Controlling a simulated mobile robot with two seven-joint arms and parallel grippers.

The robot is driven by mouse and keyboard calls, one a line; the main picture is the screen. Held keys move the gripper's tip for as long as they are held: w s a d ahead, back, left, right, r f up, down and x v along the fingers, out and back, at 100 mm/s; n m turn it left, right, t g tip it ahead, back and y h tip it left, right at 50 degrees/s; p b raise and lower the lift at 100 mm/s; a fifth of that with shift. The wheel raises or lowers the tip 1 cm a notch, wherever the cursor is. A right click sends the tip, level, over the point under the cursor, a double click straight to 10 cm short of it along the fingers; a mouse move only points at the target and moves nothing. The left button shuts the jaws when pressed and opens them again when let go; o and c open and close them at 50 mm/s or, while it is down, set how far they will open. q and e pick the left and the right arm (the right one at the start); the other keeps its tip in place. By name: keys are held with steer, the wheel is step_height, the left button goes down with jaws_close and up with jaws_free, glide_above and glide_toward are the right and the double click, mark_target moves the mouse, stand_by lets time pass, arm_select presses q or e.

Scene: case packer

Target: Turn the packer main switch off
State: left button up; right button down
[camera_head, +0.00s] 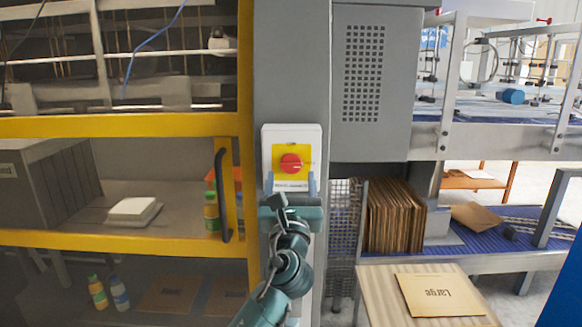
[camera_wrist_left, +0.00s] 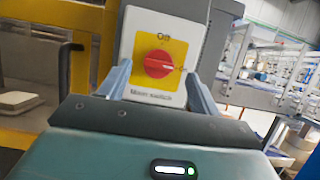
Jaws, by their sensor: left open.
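The main switch is a red round knob (camera_head: 291,163) on a yellow plate in a white box (camera_head: 268,140) on the grey column. My left gripper (camera_head: 291,184) is open just below and in front of the knob. In the left wrist view its two fingers (camera_wrist_left: 160,75) stand to either side of the knob, apart from it as far as I can see. My right gripper is in neither view.
A yellow-framed door with a dark handle (camera_head: 222,195) is left of the switch. A cardboard stack (camera_head: 395,215) stands on the blue conveyor at right. A wooden table (camera_head: 376,300) with a cardboard piece marked Large (camera_head: 440,294) is at lower right.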

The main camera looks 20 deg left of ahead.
mark_target(291, 166)
arm_select(q)
steer(key=shift+x, duration=1.25)
steer(key=shift+w+a+r, duration=0.1)
steer(key=shift+w, duration=0.3)
steer(key=c, duration=1)
steer(key=shift+o, duration=0.2)
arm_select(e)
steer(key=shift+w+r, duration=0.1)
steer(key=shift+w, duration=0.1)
